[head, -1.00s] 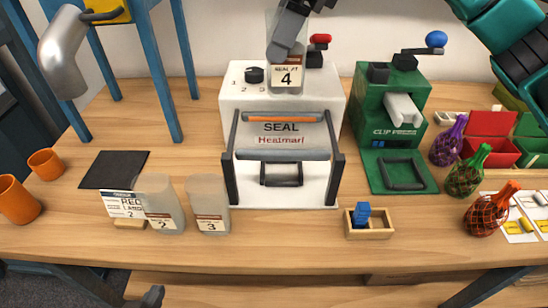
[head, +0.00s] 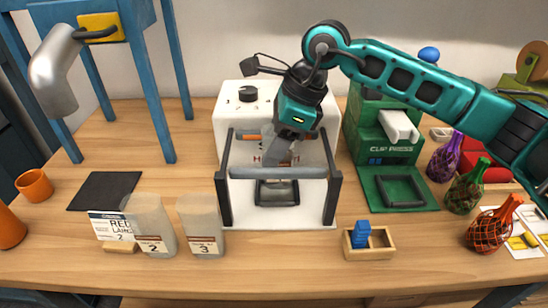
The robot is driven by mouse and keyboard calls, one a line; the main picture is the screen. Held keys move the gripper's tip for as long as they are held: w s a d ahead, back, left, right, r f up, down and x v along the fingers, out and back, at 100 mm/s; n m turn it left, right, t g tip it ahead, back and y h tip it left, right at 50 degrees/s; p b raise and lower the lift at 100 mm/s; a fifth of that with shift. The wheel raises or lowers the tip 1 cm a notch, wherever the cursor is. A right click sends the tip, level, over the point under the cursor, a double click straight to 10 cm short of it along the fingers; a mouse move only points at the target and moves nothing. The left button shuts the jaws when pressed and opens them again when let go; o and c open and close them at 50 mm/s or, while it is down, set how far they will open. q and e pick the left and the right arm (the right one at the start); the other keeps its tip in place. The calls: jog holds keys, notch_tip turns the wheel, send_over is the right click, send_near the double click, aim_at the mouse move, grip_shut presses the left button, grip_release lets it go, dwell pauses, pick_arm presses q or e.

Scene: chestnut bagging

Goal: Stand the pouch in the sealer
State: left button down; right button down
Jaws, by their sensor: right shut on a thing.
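The sealer (head: 232,120) is a white box with a dark knob, a grey front bar (head: 268,173) and a square dark bracket below the bar. My right gripper (head: 277,160) points down in front of the sealer's face, just above the bar, and covers much of the lettering there. Pouch 2 (head: 152,222) and pouch 3 (head: 201,224) stand on the table left of the sealer. My left gripper is out of view.
A green clip press (head: 388,152) stands right of the sealer. A wooden box with a blue piece (head: 380,250) lies in front. Filled net bags (head: 490,228) are at the right. A black mat (head: 104,190) and orange cups (head: 35,186) are at the left.

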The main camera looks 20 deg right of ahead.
notch_tip(320, 180, down, 3)
jog(key=shift+f, duration=0.1)
jog(key=c, duration=0.8)
grip_release()
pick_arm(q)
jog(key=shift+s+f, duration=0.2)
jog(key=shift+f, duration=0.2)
pick_arm(e)
jog(key=shift+r, duration=0.2)
pick_arm(q)
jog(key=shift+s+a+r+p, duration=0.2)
jog(key=shift+p, duration=0.25)
pick_arm(e)
jog(key=shift+v, duration=5.95)
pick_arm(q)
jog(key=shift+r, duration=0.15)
